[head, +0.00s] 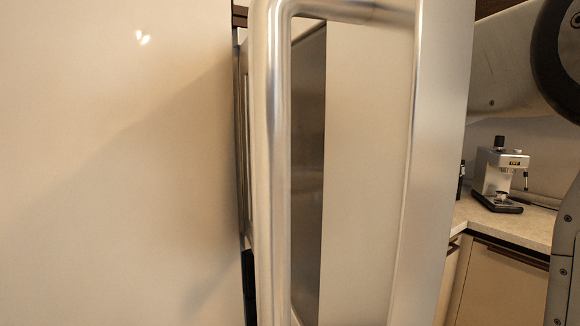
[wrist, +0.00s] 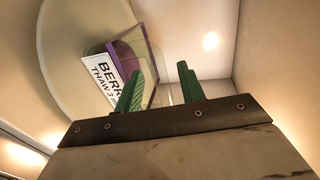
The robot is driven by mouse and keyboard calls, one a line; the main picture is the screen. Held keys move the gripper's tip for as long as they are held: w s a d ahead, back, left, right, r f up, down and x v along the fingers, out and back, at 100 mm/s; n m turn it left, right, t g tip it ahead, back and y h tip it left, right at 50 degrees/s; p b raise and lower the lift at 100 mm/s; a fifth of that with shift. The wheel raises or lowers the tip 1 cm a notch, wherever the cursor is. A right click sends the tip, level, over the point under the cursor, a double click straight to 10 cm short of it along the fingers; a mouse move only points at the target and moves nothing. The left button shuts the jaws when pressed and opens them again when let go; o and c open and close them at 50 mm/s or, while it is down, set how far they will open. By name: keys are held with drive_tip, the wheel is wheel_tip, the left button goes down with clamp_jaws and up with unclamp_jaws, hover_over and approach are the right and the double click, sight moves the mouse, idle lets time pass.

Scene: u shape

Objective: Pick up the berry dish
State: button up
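The berry dish (wrist: 127,50) shows in the wrist view as a clear, purple-edged container with a white label reading "BERR… THAW 3…". It is at or on a round pale surface (wrist: 60,45). My gripper (wrist: 160,70) has two green fingers standing apart. The left finger overlaps the dish in the picture, and the dish's right edge shows between the fingers. The right finger is clear of it. I cannot tell whether either finger touches the dish. Part of the dish is hidden behind the left finger and the gripper body. The head view shows neither the dish nor my gripper.
In the head view, a large pale door with a metal handle (head: 276,150) blocks most of the view. A pale panel (head: 110,160) fills the left. A coffee machine (head: 499,178) stands on the counter (head: 495,222) at the right. Pale walls surround the dish in the wrist view.

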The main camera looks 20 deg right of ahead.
drive_tip(key=shift+w+a+f, duration=0.1)
drive_tip(key=shift+w+a, duration=0.05)
drive_tip(key=shift+w, duration=0.4)
clamp_jaws()
idle(1.0)
